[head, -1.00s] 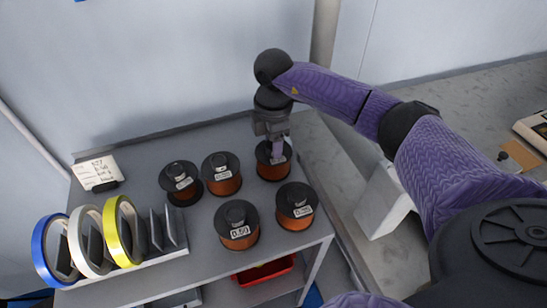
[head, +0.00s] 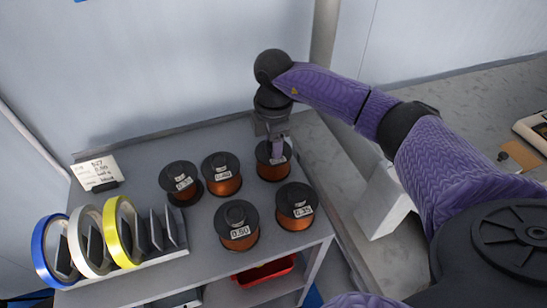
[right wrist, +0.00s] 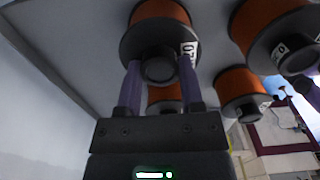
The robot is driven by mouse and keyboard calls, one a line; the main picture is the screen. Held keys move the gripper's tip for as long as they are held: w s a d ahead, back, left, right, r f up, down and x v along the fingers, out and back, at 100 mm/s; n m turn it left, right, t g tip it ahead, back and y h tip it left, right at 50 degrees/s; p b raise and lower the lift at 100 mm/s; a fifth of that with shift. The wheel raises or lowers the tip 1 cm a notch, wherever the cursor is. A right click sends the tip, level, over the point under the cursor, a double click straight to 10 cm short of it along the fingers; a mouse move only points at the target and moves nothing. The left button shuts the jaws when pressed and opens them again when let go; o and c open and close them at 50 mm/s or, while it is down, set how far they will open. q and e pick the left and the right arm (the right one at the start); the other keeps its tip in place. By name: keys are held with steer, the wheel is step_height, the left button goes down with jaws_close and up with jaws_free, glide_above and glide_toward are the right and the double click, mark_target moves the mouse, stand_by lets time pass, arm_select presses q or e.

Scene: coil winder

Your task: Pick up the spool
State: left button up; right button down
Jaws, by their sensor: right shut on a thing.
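Several copper-wire spools with black flanges and top knobs stand on the grey shelf top (head: 150,215). My right gripper (head: 277,150) reaches down from above onto the back-right spool (head: 273,171), which appears to rest upright on the shelf. In the right wrist view, the fingers (right wrist: 160,80) are shut on the black knob of this spool (right wrist: 160,40), one on each side. Its label is partly hidden by a finger. The other spools are a front one labelled 0.50 (head: 238,226), a front-right one (head: 295,207), a back-middle one (head: 222,174) and a back-left one (head: 180,183). My left gripper is not in view.
A rack with blue (head: 45,250), white (head: 88,242) and yellow (head: 125,232) tape rolls stands at the front left. A handwritten card (head: 95,172) stands behind it. A red bin (head: 263,271) sits below. A wall is close behind; a white angled block (head: 385,198) lies right.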

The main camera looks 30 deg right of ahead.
stand_by(0.4)
step_height(320, 180, up, 10)
steer(key=p, duration=0.2)
steer(key=shift+p, duration=0.3)
steer(key=shift+s, duration=0.1)
